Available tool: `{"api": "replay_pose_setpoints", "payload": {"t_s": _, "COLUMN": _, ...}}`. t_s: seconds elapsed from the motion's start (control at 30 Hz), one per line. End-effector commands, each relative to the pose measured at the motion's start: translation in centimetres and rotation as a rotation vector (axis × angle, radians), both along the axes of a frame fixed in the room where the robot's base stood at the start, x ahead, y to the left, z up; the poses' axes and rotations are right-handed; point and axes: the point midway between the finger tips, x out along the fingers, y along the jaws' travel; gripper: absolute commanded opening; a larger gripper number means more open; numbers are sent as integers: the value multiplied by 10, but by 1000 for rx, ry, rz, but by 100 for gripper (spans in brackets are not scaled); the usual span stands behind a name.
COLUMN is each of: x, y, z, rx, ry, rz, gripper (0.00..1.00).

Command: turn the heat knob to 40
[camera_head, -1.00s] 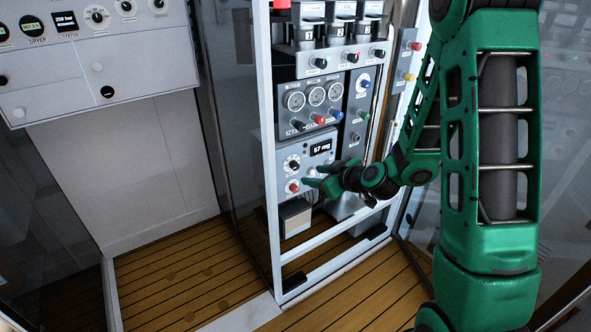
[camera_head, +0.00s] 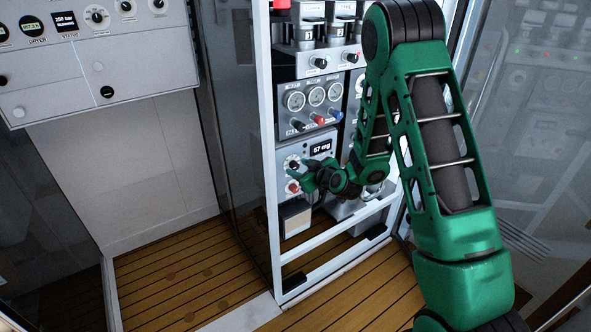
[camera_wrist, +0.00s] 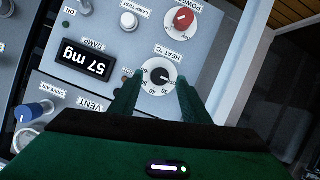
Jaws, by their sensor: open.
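The heat knob (camera_wrist: 158,75) is a black dial with a white pointer, on a white scale disc labelled HEAT °C. In the wrist view it lies between the tips of my two green fingers, and the finger ends flank the disc. My gripper (camera_wrist: 158,95) is open around or just in front of the knob; contact cannot be made out. The pointer aims toward the right of the picture; the number it marks is too small to read surely. In the head view my gripper (camera_head: 300,172) is at the lower panel, beside the heat knob (camera_head: 292,163).
A red power knob (camera_wrist: 180,20), a lamp test button (camera_wrist: 128,21) and a display reading 57 mg (camera_wrist: 86,59) surround the heat knob. The rack's pale frame post (camera_head: 268,130) stands close left of the panel.

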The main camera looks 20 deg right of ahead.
Motion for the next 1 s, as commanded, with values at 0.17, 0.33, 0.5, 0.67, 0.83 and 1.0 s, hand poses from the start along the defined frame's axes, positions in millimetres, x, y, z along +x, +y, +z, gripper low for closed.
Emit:
{"api": "replay_pose_setpoints", "payload": {"t_s": 0.17, "x": 11, "y": 3, "z": -4, "rx": -1, "ry": -1, "rz": -1, "gripper": 43}}
{"api": "replay_pose_setpoints", "payload": {"t_s": 0.33, "x": 14, "y": 3, "z": -5, "rx": 0, "ry": 0, "rz": -1, "gripper": 43}}
{"api": "replay_pose_setpoints", "payload": {"t_s": 0.5, "x": 13, "y": 3, "z": -5, "rx": 0, "ry": 0, "rz": -1, "gripper": 38}}
{"api": "replay_pose_setpoints", "payload": {"t_s": 0.67, "x": 13, "y": 3, "z": -5, "rx": 0, "ry": 0, "rz": 0, "gripper": 2}}
{"api": "replay_pose_setpoints", "payload": {"t_s": 0.83, "x": 13, "y": 6, "z": -5, "rx": 6, "ry": 1, "rz": 1, "gripper": 2}}
{"api": "replay_pose_setpoints", "payload": {"t_s": 1.0, "x": 13, "y": 3, "z": -5, "rx": 38, "ry": 13, "rz": 1, "gripper": 2}}
